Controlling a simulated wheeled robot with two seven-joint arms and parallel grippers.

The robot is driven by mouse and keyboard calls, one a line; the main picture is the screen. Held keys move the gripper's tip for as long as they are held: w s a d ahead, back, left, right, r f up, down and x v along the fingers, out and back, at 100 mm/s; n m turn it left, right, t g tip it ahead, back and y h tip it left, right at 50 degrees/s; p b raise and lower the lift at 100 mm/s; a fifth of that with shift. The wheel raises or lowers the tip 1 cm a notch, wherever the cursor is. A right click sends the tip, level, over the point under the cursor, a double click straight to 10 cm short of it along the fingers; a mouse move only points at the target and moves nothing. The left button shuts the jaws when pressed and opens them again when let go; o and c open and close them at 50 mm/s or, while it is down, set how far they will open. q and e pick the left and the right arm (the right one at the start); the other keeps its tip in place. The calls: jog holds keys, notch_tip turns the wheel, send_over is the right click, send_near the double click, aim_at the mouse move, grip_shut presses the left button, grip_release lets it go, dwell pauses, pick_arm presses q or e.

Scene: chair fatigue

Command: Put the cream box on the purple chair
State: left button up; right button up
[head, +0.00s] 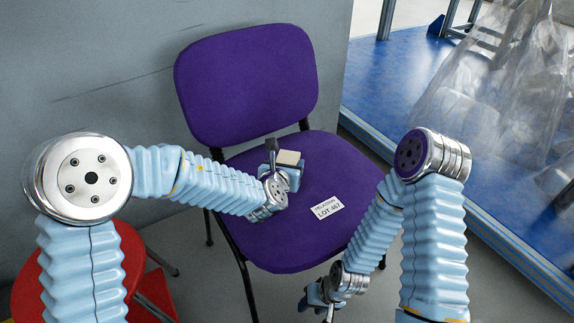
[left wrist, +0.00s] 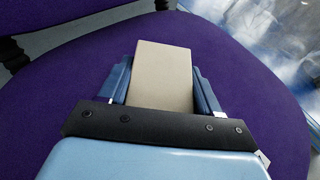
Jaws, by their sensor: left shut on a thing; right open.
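The purple chair (head: 290,210) stands in the middle of the head view, with its backrest toward the grey wall. My left gripper (head: 283,168) is over the rear part of the seat, shut on the cream box (head: 289,158). In the left wrist view the cream box (left wrist: 161,76) sits between the two blue fingers, with the purple seat (left wrist: 250,100) behind it. I cannot tell whether the box touches the seat. My right gripper (head: 318,302) is open and low, in front of the chair; its fingertips are partly hard to make out.
A white label (head: 326,207) reading "LOT 467" lies on the seat's right part. A red round seat (head: 130,262) is at the lower left, partly behind my left arm. A blue platform (head: 400,80) with clear plastic sheeting (head: 490,90) is at the right. Grey floor shows between.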

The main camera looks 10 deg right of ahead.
pick_arm(q)
jog(key=shift+f+b, duration=0.1)
jog(key=shift+b, duration=0.2)
jog(key=o, duration=1.2)
jog(key=shift+c, duration=0.2)
jog(key=shift+r+p, duration=0.2)
jog(key=shift+p, duration=0.15)
jog(key=v, duration=1.2)
